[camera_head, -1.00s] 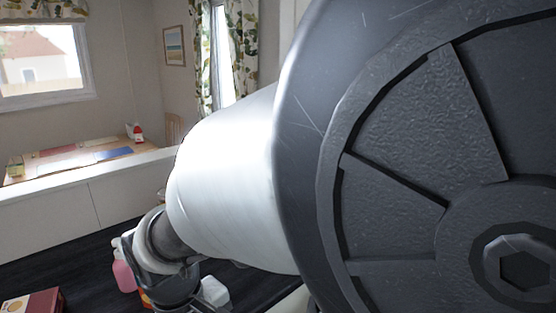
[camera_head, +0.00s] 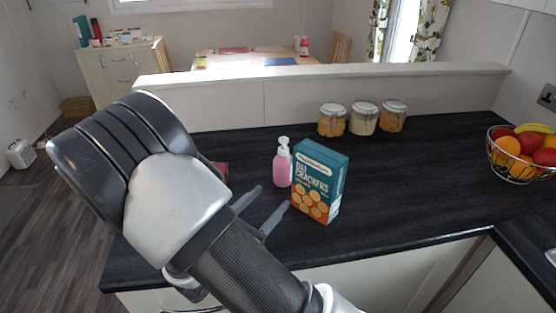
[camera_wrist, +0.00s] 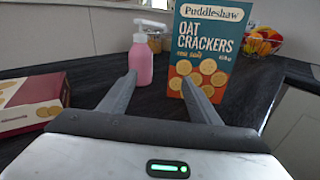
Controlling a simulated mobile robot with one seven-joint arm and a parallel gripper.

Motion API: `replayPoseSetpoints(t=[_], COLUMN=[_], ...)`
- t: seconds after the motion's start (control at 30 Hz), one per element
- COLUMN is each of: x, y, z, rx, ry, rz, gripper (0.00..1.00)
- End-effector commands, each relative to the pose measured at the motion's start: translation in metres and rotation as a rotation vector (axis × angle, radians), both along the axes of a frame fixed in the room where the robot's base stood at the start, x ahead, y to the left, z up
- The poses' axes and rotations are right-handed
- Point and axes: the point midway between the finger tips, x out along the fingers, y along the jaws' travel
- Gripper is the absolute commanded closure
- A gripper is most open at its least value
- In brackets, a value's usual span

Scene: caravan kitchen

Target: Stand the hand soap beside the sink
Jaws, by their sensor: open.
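The hand soap (camera_head: 283,166) is a pink bottle with a white pump top. It stands upright on the dark counter, just left of and partly behind a teal cracker box. It also shows in the wrist view (camera_wrist: 140,62), beyond the fingertips and between them, towards the left one. My gripper (camera_head: 268,211) is open and empty, low over the counter in front of the soap, its two fingers pointing towards it; the wrist view also shows the open fingers (camera_wrist: 160,88). The sink is at most a sliver of metal (camera_head: 551,257) at the right edge; I cannot tell for sure.
The cracker box (camera_head: 320,183) stands close to the soap's right. A dark red box (camera_wrist: 30,101) lies to the left. Three jars (camera_head: 363,118) stand along the back ledge. A wire fruit basket (camera_head: 520,158) stands at the right. The counter between crackers and basket (camera_head: 425,175) is clear.

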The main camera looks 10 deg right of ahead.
Motion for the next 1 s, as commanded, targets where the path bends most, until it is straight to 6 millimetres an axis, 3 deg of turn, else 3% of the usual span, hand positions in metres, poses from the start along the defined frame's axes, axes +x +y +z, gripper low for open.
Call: replayPoseSetpoints(t=[0.1, 0.23, 0.7, 1.0], x=[0.006, 0.012, 0.089, 0.110], y=[0.024, 0.029, -0.025, -0.038], z=[-0.014, -0.019, -0.019, -0.019], rx=[-0.078, -0.101, -0.101, -0.099], ry=[0.014, 0.018, 0.018, 0.019], rz=[0.105, 0.139, 0.136, 0.139], gripper=[0.43, 0.43, 0.43, 0.43])
